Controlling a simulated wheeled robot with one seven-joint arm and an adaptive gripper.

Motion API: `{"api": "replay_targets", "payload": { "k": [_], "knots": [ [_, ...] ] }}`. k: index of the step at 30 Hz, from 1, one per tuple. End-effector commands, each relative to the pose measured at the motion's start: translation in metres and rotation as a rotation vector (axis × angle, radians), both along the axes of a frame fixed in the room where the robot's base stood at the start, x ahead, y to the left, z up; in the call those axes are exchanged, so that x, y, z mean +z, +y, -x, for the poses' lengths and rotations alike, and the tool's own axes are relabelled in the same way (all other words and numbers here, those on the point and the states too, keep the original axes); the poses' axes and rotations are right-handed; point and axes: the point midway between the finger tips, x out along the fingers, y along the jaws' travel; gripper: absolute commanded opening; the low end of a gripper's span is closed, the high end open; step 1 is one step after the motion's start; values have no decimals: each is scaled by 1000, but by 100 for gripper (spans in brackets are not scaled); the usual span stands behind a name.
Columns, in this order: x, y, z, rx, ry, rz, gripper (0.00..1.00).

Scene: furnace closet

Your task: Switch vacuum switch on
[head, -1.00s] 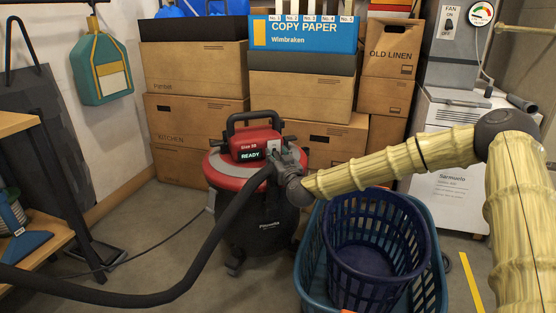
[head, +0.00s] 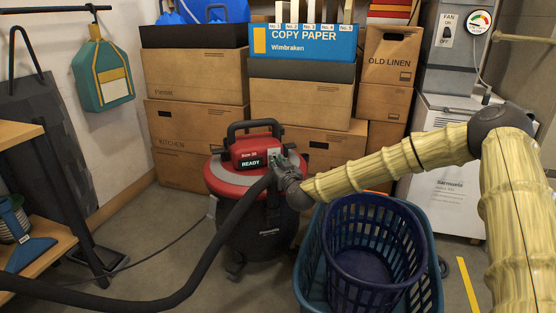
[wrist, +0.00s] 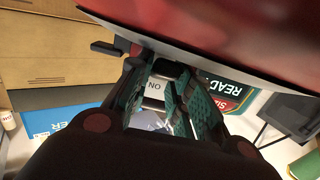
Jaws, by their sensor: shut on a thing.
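The red and black vacuum (head: 262,222) stands on the floor left of centre. Its red head carries a lit display reading READY (head: 251,162), partly visible in the wrist view (wrist: 222,88). The vacuum switch (wrist: 154,88) is on the head's right side, with an upside-down ON label facing the wrist camera. My gripper (head: 277,163) reaches the switch from the right. In the wrist view, its green-padded fingers (wrist: 164,100) are shut on the switch, one on each side. The fingers hide part of the switch, so its position is unclear.
A blue laundry basket (head: 372,215) inside a teal tub (head: 312,275) stands below my arm. Cardboard boxes (head: 195,77) are stacked behind the vacuum. The black hose (head: 215,240) curves across the front left. A wooden shelf (head: 22,130) is at the left.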

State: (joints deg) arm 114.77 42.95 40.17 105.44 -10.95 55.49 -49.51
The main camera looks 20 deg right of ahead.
Motion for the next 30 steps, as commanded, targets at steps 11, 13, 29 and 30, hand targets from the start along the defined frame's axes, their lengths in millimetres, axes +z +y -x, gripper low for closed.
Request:
{"api": "replay_targets", "payload": {
  "k": [11,13,29,30],
  "knots": [
    [8,1,0,2,83,2,0],
    [8,1,0,2,98,5,0],
    [8,0,1,0,195,5,0],
    [7,0,1,0,197,5,0]
  ]
}}
